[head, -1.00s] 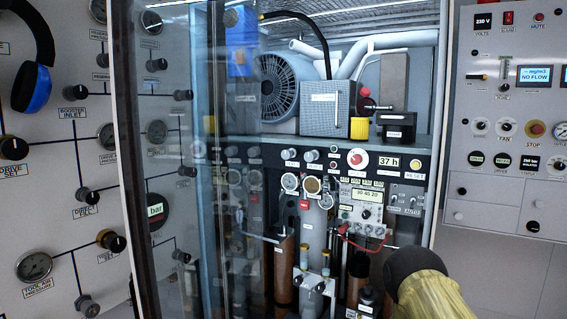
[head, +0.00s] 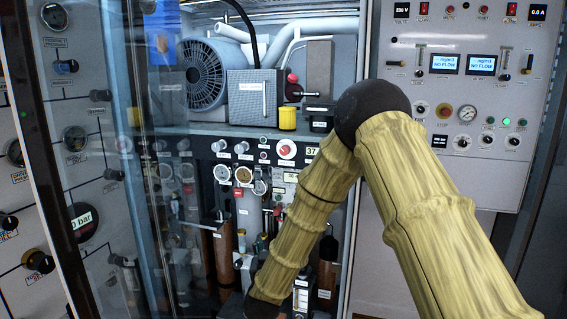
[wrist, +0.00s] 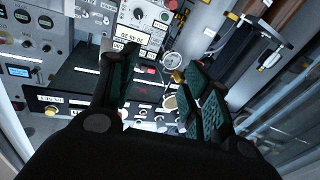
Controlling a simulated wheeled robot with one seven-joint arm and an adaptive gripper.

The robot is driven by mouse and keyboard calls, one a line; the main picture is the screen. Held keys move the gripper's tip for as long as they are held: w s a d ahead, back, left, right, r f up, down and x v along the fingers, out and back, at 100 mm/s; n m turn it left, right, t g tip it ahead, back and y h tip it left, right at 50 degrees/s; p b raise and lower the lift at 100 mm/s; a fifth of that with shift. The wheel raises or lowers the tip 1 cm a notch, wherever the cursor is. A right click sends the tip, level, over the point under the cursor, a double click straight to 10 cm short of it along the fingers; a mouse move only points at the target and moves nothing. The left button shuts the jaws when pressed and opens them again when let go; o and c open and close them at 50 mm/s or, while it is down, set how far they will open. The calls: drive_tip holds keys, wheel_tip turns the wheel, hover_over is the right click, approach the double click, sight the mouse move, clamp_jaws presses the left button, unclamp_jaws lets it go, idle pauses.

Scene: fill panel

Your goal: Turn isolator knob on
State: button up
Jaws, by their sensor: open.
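My gripper (wrist: 158,62) is open in the wrist view, its two dark fingers apart with nothing between them. It faces the cabinet's control panel, which appears turned over in that view. A small dark knob (wrist: 138,13) on the grey panel lies beyond the fingertips. No readable label tells which control is the isolator knob. In the head view a red round control (head: 287,149) sits on the black strip, and a red-and-black knob (head: 293,88) sits by the grey box above. My arm covers much of the grey panel there, and the gripper is mostly hidden low in the frame.
A glass door (head: 165,190) stands at the left of the open cabinet. Gauges (head: 243,174) and a brown cylinder (head: 224,255) crowd its lower part. A white control panel (head: 475,130) is on the right. A yellow-topped part (head: 287,118) sits on the shelf.

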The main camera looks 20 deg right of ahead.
sight(284, 152)
wheel_tip(284, 152, up, 21)
drive_tip(key=w+d+m+t+h+p, duration=0.1)
drive_tip(key=w+d+m+h+p, duration=0.1)
drive_tip(key=m+h, duration=0.35)
drive_tip(key=shift+n+h, duration=0.55)
drive_tip(key=shift+n, duration=0.2)
drive_tip(key=p+x, duration=0.4)
drive_tip(key=x, duration=0.6)
drive_tip(key=shift+w+r, duration=0.15)
drive_tip(key=shift+w, duration=0.15)
drive_tip(key=shift+a, duration=0.1)
drive_tip(key=shift+c, duration=0.5)
